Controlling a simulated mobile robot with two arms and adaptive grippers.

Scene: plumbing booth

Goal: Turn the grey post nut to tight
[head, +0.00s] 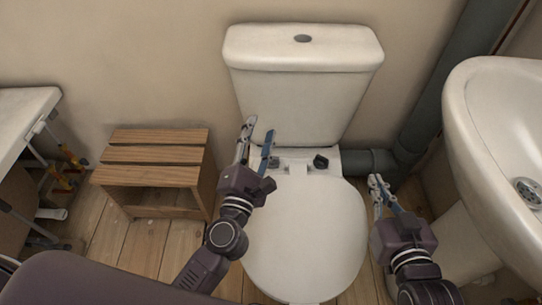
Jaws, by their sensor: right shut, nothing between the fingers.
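A small dark grey knob-like piece (320,161), which looks like the post nut, sits at the back right of the white toilet's seat, by the foot of the cistern. Its thread and how tight it is are too small to tell. A second small dark piece (275,163) sits at the back left, partly hidden by my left gripper. My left gripper (260,126) is open and empty, its fingers apart in front of the cistern's lower left. My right gripper (379,180) is shut and empty, right of the seat and apart from the grey piece.
The white cistern (303,85) rises behind the closed toilet lid (305,235). A grey pipe (418,110) runs along the right, beside a white basin (480,130). A wooden stool (155,170) and a white bench (25,105) stand left.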

